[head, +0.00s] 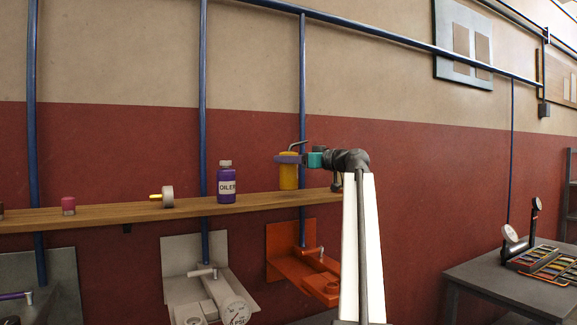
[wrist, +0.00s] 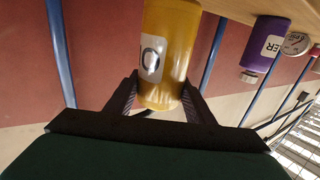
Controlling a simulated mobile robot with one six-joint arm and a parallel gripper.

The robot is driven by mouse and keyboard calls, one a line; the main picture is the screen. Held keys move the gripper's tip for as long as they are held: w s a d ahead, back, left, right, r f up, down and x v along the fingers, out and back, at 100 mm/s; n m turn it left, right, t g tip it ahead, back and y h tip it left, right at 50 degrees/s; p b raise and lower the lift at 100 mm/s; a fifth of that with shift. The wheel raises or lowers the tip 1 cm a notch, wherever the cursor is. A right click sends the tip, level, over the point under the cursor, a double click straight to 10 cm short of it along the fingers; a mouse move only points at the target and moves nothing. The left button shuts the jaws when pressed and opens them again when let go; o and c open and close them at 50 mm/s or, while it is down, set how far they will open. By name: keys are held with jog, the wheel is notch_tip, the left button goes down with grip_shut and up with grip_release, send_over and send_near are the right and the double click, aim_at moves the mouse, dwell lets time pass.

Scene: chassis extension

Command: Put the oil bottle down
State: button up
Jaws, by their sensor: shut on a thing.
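My gripper (head: 289,159) is shut on a yellow oil bottle (head: 288,178) with a thin dark spout above the fingers. The bottle is upright over the right part of the wooden shelf (head: 110,217), its base close to the shelf top; I cannot tell if it touches. In the wrist view, which is upside down, the fingers (wrist: 160,97) grip the yellow bottle (wrist: 168,50) on both sides near its top. A white label with part of a dark letter shows on it.
A purple bottle (head: 227,185) marked OILER stands left of the held bottle, with a gap between. A gauge (head: 167,196) and a small red-pink item (head: 68,205) are further left. A blue vertical pipe (head: 302,100) runs behind. An orange machine (head: 305,270) is below the shelf.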

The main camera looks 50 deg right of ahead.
jog(key=shift+f+p, duration=0.35)
jog(key=shift+f, duration=0.75)
jog(key=shift+f, duration=0.15)
jog(key=o, duration=1.3)
jog(key=shift+o, duration=0.2)
jog(key=shift+r, duration=0.2)
jog(key=shift+s+f, duration=0.15)
jog(key=shift+s, duration=0.15)
jog(key=s+d+b, duration=0.1)
jog(key=s+b, duration=0.2)
jog(key=s, duration=0.8)
jog(key=shift+s+d, duration=0.2)
jog(key=shift+d, duration=0.1)
